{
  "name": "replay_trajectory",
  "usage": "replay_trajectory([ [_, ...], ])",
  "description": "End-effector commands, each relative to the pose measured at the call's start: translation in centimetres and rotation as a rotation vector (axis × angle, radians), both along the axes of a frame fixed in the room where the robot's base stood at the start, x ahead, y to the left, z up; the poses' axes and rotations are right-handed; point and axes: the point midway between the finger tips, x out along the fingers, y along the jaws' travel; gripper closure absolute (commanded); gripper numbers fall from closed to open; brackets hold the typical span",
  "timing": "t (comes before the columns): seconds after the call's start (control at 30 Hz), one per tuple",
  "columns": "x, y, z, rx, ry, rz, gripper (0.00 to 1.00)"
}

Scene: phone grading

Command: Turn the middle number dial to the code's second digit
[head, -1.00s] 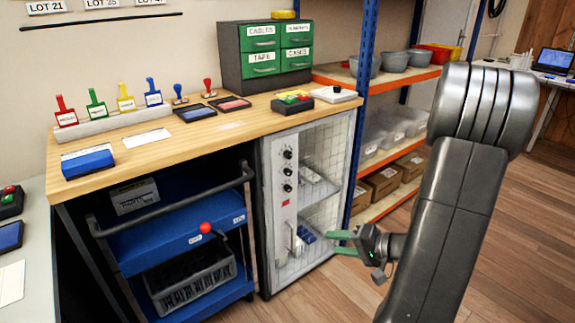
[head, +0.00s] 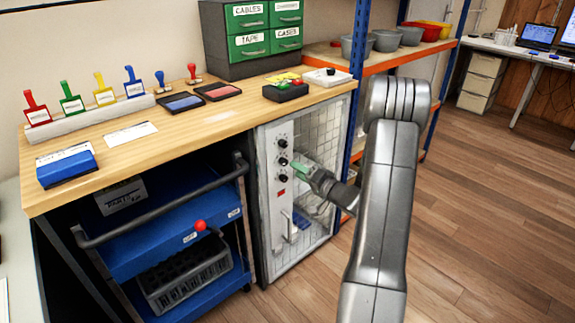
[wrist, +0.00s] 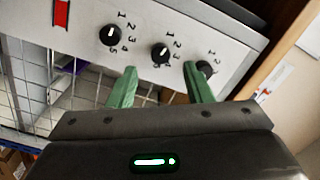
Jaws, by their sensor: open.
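The cabinet's white panel (head: 273,212) carries three black number dials in a column. The middle dial (head: 283,161) lies between the top dial (head: 283,143) and the bottom dial (head: 283,178). In the wrist view the panel appears sideways, with the middle dial (wrist: 160,53) at centre and digits printed around it. Its white mark leans up and right; the exact digit it meets is unclear. My gripper (wrist: 159,67) is open, its green fingertips on either side of the middle dial's line. Whether they touch it is unclear. In the head view my gripper (head: 291,163) is at the panel.
A red label (head: 281,193) and a pale handle (head: 287,224) sit below the dials. The mesh door is beside the panel. A blue cart (head: 150,247) stands left, under the wooden bench (head: 200,118). A blue shelf post (head: 355,120) is right. Open floor lies right.

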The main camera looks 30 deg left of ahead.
Motion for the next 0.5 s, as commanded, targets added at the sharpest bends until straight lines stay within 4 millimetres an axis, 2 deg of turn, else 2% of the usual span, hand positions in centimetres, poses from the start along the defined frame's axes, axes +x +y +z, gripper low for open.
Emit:
replay_trajectory([
  [0.03, 0.3, 1.1, 0.0, 0.001, -0.001, 0.004, 0.54],
  [0.2, 1.2, 3.7, 0.0, 0.0, -0.001, 0.002, 0.54],
  [0.5, 1.9, 5.4, 0.0, 0.0, 0.001, 0.0, 0.54],
])
